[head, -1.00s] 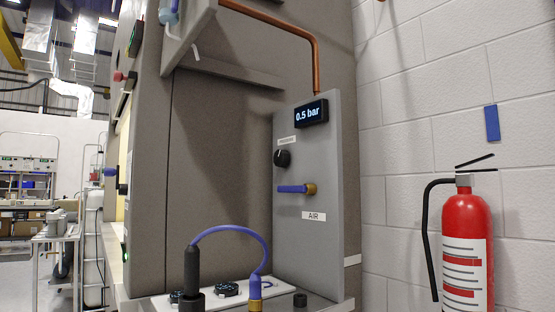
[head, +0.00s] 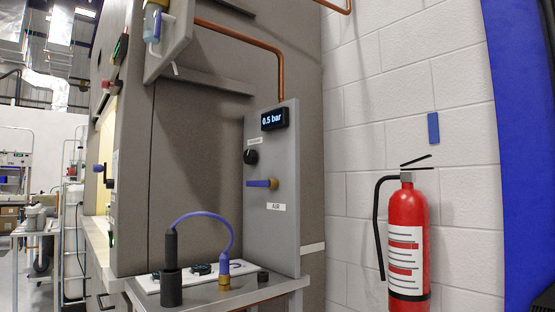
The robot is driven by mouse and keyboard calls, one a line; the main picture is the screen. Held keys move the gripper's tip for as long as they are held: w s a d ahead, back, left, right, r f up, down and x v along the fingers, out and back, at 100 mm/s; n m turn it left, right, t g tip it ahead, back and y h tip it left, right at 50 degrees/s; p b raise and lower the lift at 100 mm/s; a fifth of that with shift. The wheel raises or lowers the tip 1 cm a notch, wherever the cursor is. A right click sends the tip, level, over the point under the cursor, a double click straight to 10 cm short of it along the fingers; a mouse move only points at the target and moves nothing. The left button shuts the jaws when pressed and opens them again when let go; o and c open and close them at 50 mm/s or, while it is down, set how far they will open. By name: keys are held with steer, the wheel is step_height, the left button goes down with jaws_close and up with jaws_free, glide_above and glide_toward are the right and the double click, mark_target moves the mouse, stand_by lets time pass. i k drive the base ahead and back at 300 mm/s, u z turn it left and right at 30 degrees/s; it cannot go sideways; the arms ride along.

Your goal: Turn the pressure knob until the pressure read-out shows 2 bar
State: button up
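The pressure read-out (head: 274,119) is a small black display at the top of a grey panel (head: 286,240). It shows 0.5 bar. The black pressure knob (head: 251,157) sits below it on the panel's left side, under a small white label. A blue lever valve (head: 262,183) with a brass body is below the knob, its handle level and pointing left. A white label under it reads AIR. My gripper is not in the head view.
A bench (head: 205,293) below the panel bears a white plate with a dark cylinder and a looped blue hose. A red fire extinguisher (head: 408,235) stands right, by the white block wall (head: 385,110). A large blue surface (head: 525,120) fills the right edge.

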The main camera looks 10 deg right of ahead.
mark_target(251, 156)
steer(key=z, duration=1)
steer(key=i, duration=0.8)
steer(key=u, duration=0.6)
